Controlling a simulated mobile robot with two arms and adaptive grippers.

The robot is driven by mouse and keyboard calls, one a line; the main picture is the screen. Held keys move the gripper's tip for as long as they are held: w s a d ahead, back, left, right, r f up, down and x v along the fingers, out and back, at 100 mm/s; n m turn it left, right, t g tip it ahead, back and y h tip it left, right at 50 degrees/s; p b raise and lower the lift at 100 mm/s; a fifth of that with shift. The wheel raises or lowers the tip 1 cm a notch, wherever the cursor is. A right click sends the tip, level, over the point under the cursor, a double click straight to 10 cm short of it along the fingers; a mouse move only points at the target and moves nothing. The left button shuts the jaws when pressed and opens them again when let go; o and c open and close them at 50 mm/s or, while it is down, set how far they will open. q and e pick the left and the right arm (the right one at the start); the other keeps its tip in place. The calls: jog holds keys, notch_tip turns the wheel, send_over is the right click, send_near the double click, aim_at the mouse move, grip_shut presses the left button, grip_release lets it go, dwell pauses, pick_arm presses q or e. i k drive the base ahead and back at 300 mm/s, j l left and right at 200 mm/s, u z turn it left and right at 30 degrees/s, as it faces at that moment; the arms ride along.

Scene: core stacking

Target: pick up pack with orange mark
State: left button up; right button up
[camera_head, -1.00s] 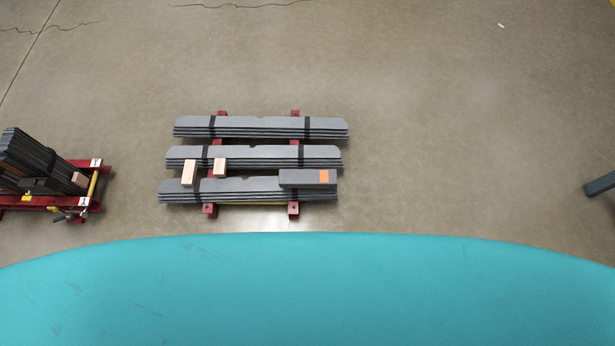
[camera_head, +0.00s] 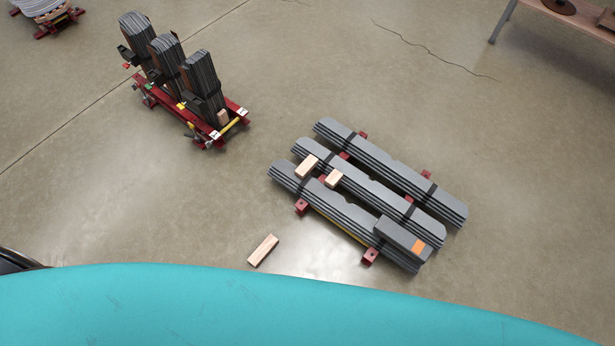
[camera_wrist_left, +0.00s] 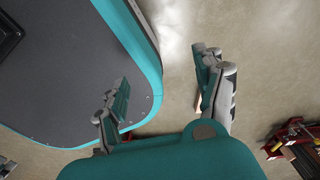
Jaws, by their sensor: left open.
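The pack with the orange mark (camera_head: 398,235) is a grey box with an orange patch near one end. In the head view it lies on top of the nearest bundle of grey strips (camera_head: 345,220), at its lower right end. My left gripper (camera_wrist_left: 163,75) shows only in the wrist view. Its two fingers are spread apart with nothing between them, beside my teal-edged base. The pack is not seen in that view. My right gripper is in neither view.
Two more strapped bundles lie behind on red supports, with two wooden blocks (camera_head: 307,166) on the bundles. Another block (camera_head: 263,250) lies on the floor. A red rack (camera_head: 190,105) with upright bundles stands upper left. A table (camera_head: 560,25) is at the upper right.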

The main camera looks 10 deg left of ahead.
aim_at(413, 244)
jog(key=z, duration=1)
